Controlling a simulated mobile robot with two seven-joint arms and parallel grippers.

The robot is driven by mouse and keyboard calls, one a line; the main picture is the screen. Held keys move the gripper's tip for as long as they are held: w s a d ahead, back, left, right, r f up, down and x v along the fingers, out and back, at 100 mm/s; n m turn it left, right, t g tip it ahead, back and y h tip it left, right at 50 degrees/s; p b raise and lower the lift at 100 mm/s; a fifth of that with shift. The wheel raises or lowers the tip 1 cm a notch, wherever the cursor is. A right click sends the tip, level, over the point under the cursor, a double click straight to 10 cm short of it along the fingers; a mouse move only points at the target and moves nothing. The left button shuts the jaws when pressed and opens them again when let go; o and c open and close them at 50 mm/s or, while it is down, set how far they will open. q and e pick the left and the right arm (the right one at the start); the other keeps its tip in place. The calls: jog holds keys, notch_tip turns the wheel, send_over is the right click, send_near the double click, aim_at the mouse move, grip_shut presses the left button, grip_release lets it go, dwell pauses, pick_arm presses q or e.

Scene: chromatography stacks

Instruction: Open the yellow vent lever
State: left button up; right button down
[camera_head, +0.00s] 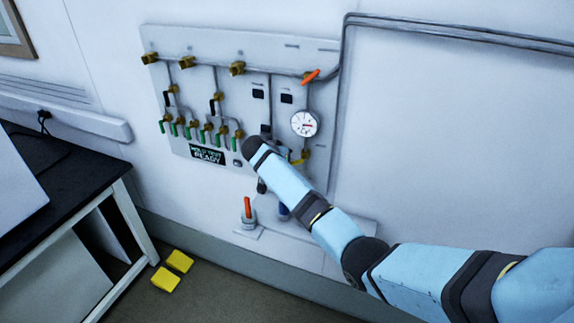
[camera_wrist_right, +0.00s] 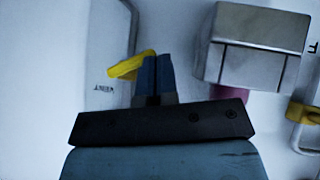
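In the right wrist view, the yellow vent lever (camera_wrist_right: 128,67) lies against the left side of my right gripper (camera_wrist_right: 155,62). Its right end meets the upper part of the left finger. The two blue fingers are side by side with hardly a gap, and the lever sticks out to their left, not visibly between them. Whether they touch it I cannot tell. In the head view, a small patch of yellow (camera_head: 299,159) shows on the wall panel (camera_head: 215,80), just above my right forearm. My right arm hides the fingers there. My left gripper is not in view.
The panel carries green-handled valves (camera_head: 205,134), a round gauge (camera_head: 304,123), an orange lever (camera_head: 310,76) and a "READY" display (camera_head: 207,154). An orange-handled valve (camera_head: 248,208) stands below. A grey block (camera_wrist_right: 255,50) is right of the fingers. A black-topped table (camera_head: 60,180) stands left.

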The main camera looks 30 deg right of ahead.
jog(key=shift+d+f+n+g+h, duration=0.1)
jog(key=shift+f+n+g+h, duration=0.25)
jog(key=shift+f, duration=0.55)
jog(key=b+v, duration=0.2)
jog(key=v, duration=1.2)
jog(key=shift+w, duration=0.1)
